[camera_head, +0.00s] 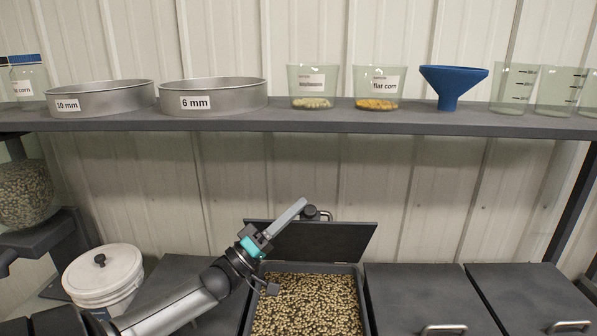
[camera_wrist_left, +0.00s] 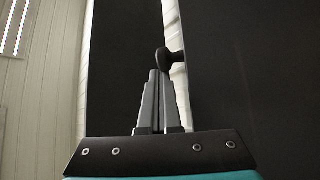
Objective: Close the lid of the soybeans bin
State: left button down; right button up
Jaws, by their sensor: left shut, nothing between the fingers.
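The soybeans bin (camera_head: 356,268) is full of tan beans (camera_head: 305,304), and its dark lid (camera_head: 320,242) stands raised at the back, leaning away from the bin. In the left wrist view the shut fingers (camera_wrist_left: 157,72) point at a dark rounded piece (camera_wrist_left: 168,58) on a dark panel (camera_wrist_left: 250,75). Whether they touch it is unclear. My right gripper is not in view.
Closed dark lids (camera_head: 425,290) (camera_head: 530,290) with metal handles lie to the right. A white lidded bucket (camera_head: 103,275) stands left. A shelf (camera_head: 300,119) above carries sieves (camera_head: 213,92), beakers (camera_head: 313,82) and a blue funnel (camera_head: 452,82).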

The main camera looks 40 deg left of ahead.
pick_arm(q)
jog(key=s+d+f+m+h+b, duration=0.5)
jog(key=s+f+m+h, duration=0.1)
jog(key=f+m, duration=0.1)
jog(key=shift+s+d+f+b, duration=0.2)
jog(key=shift+s+d+b, duration=0.05)
jog(key=shift+b, duration=0.1)
jog(key=shift+r, duration=0.15)
